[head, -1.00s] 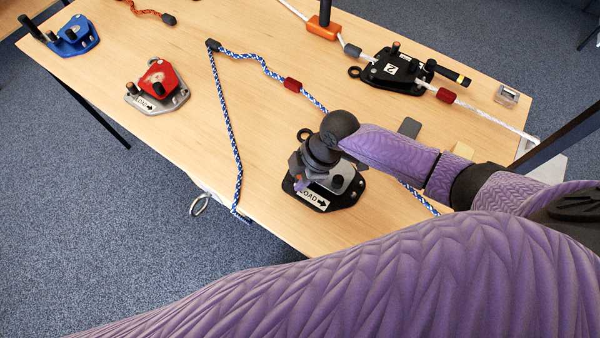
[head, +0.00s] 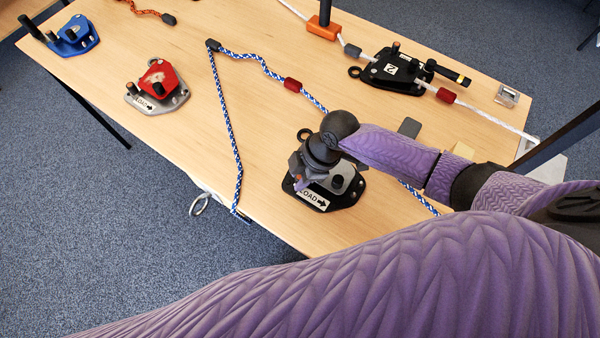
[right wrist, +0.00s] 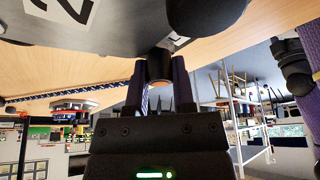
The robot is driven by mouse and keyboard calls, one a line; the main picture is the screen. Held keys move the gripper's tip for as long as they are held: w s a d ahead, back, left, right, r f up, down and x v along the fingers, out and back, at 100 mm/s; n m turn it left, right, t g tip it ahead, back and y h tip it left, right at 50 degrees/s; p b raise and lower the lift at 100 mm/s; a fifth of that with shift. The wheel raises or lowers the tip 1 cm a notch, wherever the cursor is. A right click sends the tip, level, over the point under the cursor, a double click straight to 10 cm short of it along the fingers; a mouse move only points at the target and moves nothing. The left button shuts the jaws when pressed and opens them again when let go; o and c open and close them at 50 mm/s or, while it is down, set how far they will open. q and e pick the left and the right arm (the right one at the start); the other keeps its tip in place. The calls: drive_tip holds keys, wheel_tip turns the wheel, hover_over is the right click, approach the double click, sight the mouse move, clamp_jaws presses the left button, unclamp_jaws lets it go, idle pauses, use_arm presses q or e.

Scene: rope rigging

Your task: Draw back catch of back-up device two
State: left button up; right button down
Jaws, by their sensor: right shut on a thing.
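My right gripper (right wrist: 160,80) is shut on a short dark knob (right wrist: 160,62) under a grey plate (right wrist: 110,38) in the right wrist view. The plate carries a white label with a black "2" (right wrist: 65,8). In the head view my right wrist hangs over the near device (head: 345,195), a black base with a grey top and a white LOAD arrow label (head: 313,199). My wrist hides its left and back parts, and the fingertips are hard to see there. Another black device with a "2" label (head: 390,69) stands at the back right. My left gripper is not in view.
A blue rope (head: 230,125) runs left of and behind the near device. A red device (head: 158,78) and a blue device (head: 72,36) stand to the left. A white rope (head: 495,121) passes the back device. Bare table (head: 190,140) lies left of my gripper.

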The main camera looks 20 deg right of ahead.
drive_tip(key=shift+s+a+r+p, duration=0.15)
drive_tip(key=shift+s+a+p, duration=0.45)
drive_tip(key=shift+a+p, duration=0.15)
drive_tip(key=shift+f, duration=0.2)
drive_tip(key=shift+c, duration=2.3)
unclamp_jaws()
drive_tip(key=shift+s+a, duration=0.1)
drive_tip(key=shift+r, duration=0.1)
drive_tip(key=p+v, duration=0.3)
drive_tip(key=v, duration=0.6)
drive_tip(key=shift+d+r+p, duration=0.2)
drive_tip(key=shift+r+p, duration=0.15)
drive_tip(key=shift+p, duration=0.05)
